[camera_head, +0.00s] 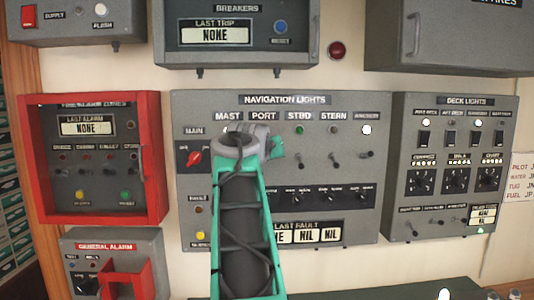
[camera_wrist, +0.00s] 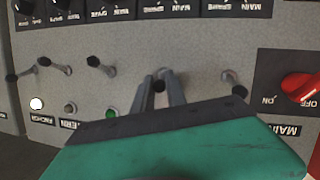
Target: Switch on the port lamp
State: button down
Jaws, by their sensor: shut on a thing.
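The navigation lights panel (camera_head: 350,200) has the PORT label (camera_head: 263,116) in its top row. My gripper (camera_head: 277,150) is at the panel just below that label. In the wrist view, which is upside down, my gripper's two grey fingers (camera_wrist: 160,88) are shut on the port switch (camera_wrist: 160,86), with its dark knob between them. The port lamp is hidden behind my gripper in both views, so I cannot tell whether it is lit. The mast switch (camera_wrist: 237,88) stands to one side and the starboard switch (camera_wrist: 101,66) to the other.
The green starboard lamp (camera_head: 299,130) looks unlit, and the white anchor lamp (camera_head: 367,129) is lit. The red main knob (camera_head: 194,159) is left of my gripper. The deck lights box (camera_head: 455,165) and red fire alarm box (camera_head: 152,160) flank the panel.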

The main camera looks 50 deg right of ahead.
jog(key=shift+r, duration=0.35)
jog(key=c, duration=1.4)
grip_release()
jog(key=shift+f, duration=0.15)
jog(key=shift+o, duration=0.3)
jog(key=shift+f, duration=0.1)
jog(key=b+v, duration=0.2)
jog(key=v, duration=0.6)
jog(key=shift+d, duration=0.1)
